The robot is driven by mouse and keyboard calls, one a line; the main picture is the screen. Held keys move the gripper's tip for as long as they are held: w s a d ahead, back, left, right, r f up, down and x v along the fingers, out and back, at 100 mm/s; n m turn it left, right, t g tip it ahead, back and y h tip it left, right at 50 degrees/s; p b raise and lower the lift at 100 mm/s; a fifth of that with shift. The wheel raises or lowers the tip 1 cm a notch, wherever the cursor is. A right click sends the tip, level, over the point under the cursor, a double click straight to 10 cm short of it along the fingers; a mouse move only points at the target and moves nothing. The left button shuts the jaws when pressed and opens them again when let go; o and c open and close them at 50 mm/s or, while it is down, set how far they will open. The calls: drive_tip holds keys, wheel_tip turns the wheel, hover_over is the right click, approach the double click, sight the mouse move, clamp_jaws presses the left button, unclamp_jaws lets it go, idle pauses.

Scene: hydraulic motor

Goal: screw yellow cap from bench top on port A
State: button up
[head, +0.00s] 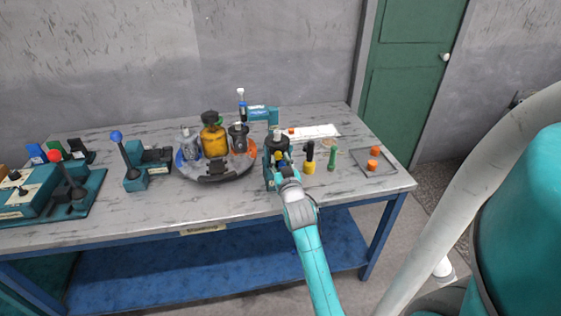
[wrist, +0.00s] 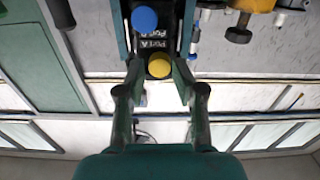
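The teal-and-black hydraulic motor block (head: 268,172) stands near the front edge of the bench. In the wrist view its dark face (wrist: 157,43) carries labels for Port A and Port B. A blue cap (wrist: 144,18) sits by the Port B side. A round yellow cap (wrist: 159,68) shows by the Port A label; I cannot tell how far it is seated. My gripper (wrist: 160,70) has a finger on each side of the yellow cap, with narrow gaps visible, so it looks open. In the head view my gripper (head: 284,168) is at the motor's front, partly hiding it.
A black-and-yellow piece (head: 309,162) and a green one (head: 332,158) stand close to the right. Orange caps (head: 373,165) lie at a grey tray (head: 390,173). A round plate (head: 240,172) with a yellow canister (head: 214,140) is to the left. The bench front (head: 150,208) is clear.

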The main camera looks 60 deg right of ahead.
drive_tip(key=n, duration=0.3)
drive_tip(key=shift+n, duration=0.3)
drive_tip(key=n, duration=0.4)
clamp_jaws()
drive_tip(key=m, duration=0.5)
drive_tip(key=shift+d, duration=0.1)
idle(0.3)
drive_tip(key=shift+m, duration=0.3)
drive_tip(key=m, duration=0.4)
